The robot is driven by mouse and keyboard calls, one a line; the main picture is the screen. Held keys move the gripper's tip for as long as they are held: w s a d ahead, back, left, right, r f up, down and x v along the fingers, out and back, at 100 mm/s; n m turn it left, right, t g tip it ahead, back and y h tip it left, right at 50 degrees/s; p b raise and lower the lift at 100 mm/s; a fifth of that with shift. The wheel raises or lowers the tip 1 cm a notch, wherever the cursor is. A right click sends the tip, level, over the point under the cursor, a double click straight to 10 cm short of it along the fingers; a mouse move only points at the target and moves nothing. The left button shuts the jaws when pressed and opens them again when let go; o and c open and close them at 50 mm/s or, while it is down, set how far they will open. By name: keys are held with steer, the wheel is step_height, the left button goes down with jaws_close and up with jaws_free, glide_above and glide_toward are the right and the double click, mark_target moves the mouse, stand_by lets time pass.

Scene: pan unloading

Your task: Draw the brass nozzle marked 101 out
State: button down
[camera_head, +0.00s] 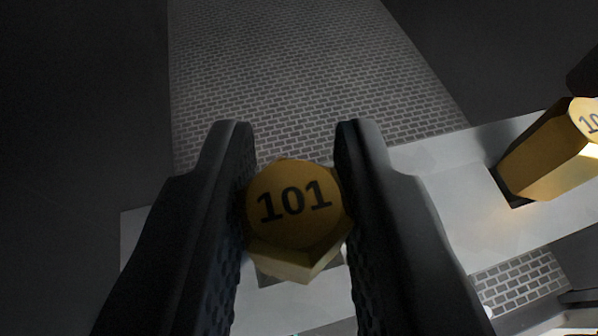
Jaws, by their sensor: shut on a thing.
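The brass nozzle marked 101 (294,204) is a hexagonal piece with a round face on top, at the middle of the view. My gripper (296,195) is shut on it, with one dark finger against each side. Below the nozzle a dark opening in the pale grey plate (440,190) shows in part. The nozzle's lower end is hidden, so I cannot tell whether it is still inside the opening.
A second brass nozzle (547,157) stands in a square hole of the plate at the right, its label cut off by the frame edge. A brick-patterned surface (300,70) lies beyond the plate, with dark areas at both sides.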

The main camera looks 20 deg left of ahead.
steer(key=shift+r, duration=0.4)
steer(key=shift+r+p, duration=0.7)
steer(key=shift+r, duration=1.25)
